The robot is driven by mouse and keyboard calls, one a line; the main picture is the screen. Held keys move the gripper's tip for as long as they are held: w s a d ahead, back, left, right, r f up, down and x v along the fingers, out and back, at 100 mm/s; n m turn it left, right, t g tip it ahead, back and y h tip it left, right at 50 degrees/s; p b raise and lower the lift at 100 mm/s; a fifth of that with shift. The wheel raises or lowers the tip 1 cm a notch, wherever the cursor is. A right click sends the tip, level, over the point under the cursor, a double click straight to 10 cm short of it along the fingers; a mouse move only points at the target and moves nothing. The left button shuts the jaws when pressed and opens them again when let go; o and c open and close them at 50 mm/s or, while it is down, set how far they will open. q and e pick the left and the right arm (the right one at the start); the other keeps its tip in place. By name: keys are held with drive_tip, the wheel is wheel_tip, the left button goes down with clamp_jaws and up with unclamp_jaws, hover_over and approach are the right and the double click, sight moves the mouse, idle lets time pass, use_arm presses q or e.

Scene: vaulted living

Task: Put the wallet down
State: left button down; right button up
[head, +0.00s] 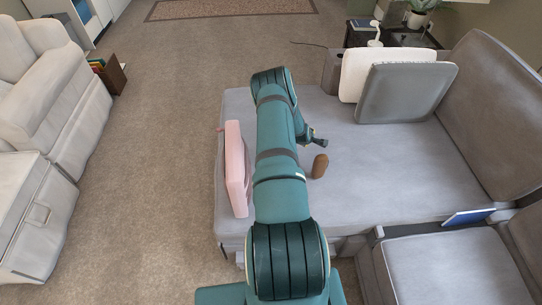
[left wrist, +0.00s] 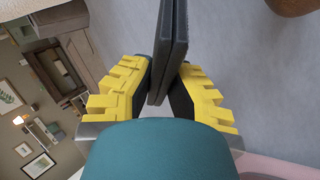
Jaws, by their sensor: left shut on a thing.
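The wallet (left wrist: 171,45) is a dark, flat, folded piece in the left wrist view. It stands edge-on between the yellow-backed fingers of my left gripper (left wrist: 165,72), which is shut on it. In the head view my left arm reaches out over the grey sofa seat (head: 390,170). The gripper end (head: 312,140) is small there and partly hidden by the arm, and I cannot make out the wallet clearly. The wallet's height above the seat is hard to tell. My right gripper is not in view.
A brown rounded object (head: 319,166) stands on the seat close to the gripper, and a pink block (head: 235,168) lies at the left edge. A white cushion (head: 365,72) and grey cushion (head: 405,92) lean at the back. The seat's right middle is clear.

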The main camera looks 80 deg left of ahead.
use_arm(q)
drive_tip(key=s+a+n+g+y, duration=0.1)
drive_tip(key=s+a+n+y, duration=0.15)
drive_tip(key=s, duration=0.55)
drive_tip(key=s+a+n+g+y, duration=0.1)
drive_tip(key=s+a+n+g, duration=0.2)
drive_tip(key=s, duration=0.5)
drive_tip(key=shift+n+t+h, duration=0.25)
drive_tip(key=shift+n+t, duration=0.2)
drive_tip(key=shift+t, duration=0.15)
drive_tip(key=f+b, duration=0.5)
drive_tip(key=f, duration=0.3)
drive_tip(key=shift+s, duration=0.2)
drive_tip(key=shift+f, duration=1.1)
drive_tip(key=c, duration=1.3)
unclamp_jaws()
drive_tip(key=shift+d, duration=0.1)
